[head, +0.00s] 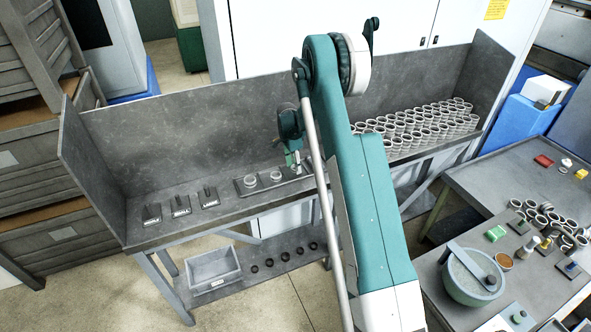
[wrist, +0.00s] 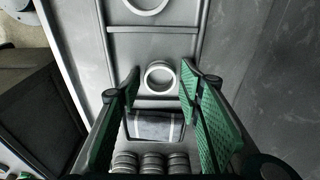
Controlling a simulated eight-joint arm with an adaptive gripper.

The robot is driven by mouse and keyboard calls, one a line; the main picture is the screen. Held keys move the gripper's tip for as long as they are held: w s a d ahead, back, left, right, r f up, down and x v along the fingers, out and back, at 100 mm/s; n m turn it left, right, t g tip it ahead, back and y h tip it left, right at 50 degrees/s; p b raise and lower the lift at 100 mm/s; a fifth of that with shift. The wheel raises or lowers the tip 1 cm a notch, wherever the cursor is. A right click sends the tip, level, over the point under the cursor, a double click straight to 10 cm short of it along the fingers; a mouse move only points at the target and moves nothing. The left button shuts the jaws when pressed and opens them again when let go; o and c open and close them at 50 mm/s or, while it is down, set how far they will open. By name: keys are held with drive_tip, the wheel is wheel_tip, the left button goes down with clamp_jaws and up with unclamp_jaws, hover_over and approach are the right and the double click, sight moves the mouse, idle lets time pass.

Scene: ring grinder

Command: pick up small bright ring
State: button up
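A small bright ring (wrist: 159,64) lies flat in the end compartment of a dark divided tray (wrist: 152,30) in the wrist view. A larger-looking ring (wrist: 146,10) sits in the neighbouring compartment, cut by the top edge. My gripper (wrist: 161,84) is open, with one green finger on each side of the small ring in the picture and nothing held. Whether the fingers are down at the ring's height I cannot tell. In the head view my gripper (head: 294,160) is over the right end of the tray (head: 240,188), and my arm partly hides that end.
Many upright rings (head: 430,125) stand in rows right of my arm; several show close below the fingers in the wrist view (wrist: 152,162). Labelled blocks (head: 181,206) stand left of the tray. The bench (head: 140,235) has raised walls (head: 190,120) at back and sides.

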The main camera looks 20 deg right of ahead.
drive_tip(key=c, duration=0.7)
drive_tip(key=shift+r, duration=0.1)
drive_tip(key=shift+r+b, duration=0.85)
drive_tip(key=shift+r, duration=4.05)
drive_tip(key=shift+a, duration=0.1)
drive_tip(key=w+a+f+n+b, duration=0.1)
drive_tip(key=w+a, duration=0.1)
drive_tip(key=a, duration=1.2)
drive_tip(key=w+a+f+n+b, duration=0.1)
drive_tip(key=w+a, duration=0.1)
drive_tip(key=a, duration=1.3)
drive_tip(key=s+a+n, duration=0.1)
drive_tip(key=a, duration=0.7)
drive_tip(key=s+a+b, duration=0.1)
drive_tip(key=a, duration=0.8)
drive_tip(key=s+a+n+b, duration=0.1)
drive_tip(key=s+a, duration=0.1)
drive_tip(key=a, duration=0.7)
drive_tip(key=shift+f+n+t, duration=0.3)
